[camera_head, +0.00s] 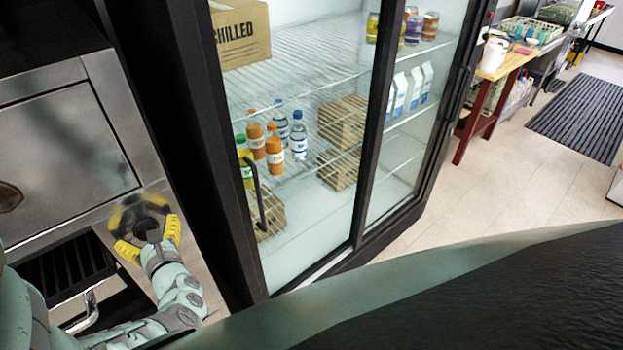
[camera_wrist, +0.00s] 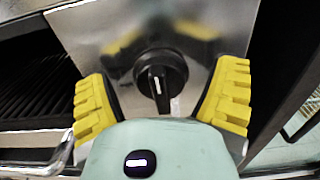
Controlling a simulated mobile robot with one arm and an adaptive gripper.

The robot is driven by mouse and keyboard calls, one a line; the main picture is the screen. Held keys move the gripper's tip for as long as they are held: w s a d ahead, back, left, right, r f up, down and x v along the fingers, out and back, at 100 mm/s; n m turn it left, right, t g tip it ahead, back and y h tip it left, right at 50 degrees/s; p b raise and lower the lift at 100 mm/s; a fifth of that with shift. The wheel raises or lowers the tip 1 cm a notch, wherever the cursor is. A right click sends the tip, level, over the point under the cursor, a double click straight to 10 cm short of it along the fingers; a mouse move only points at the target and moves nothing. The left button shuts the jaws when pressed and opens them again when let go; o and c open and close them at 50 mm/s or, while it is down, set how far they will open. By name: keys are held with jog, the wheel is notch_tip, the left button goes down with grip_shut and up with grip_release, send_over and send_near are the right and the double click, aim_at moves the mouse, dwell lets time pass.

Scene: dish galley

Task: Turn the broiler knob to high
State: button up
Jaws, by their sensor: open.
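In the wrist view, a round black knob (camera_wrist: 160,76) with a pale pointer line sits on a shiny steel panel (camera_wrist: 105,35). The line points downward in that picture. My gripper (camera_wrist: 163,92) is open, with one yellow-padded finger on each side of the knob and a gap between each finger and the knob. In the head view, my gripper (camera_head: 147,232) is at the steel front of the broiler (camera_head: 65,135), near its lower right corner. There the gripper hides most of the knob. I see no readable marks around the knob.
A dark grated opening (camera_head: 65,268) with a metal handle (camera_head: 85,312) lies below the broiler front. A glass-door fridge (camera_head: 300,230) with bottles and cartons stands close on the right. Open tiled floor (camera_head: 520,185) lies beyond it.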

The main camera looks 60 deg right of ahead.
jog(key=shift+o, duration=0.2)
jog(key=c, duration=1.3)
jog(key=shift+f, duration=0.1)
jog(key=shift+c, duration=0.2)
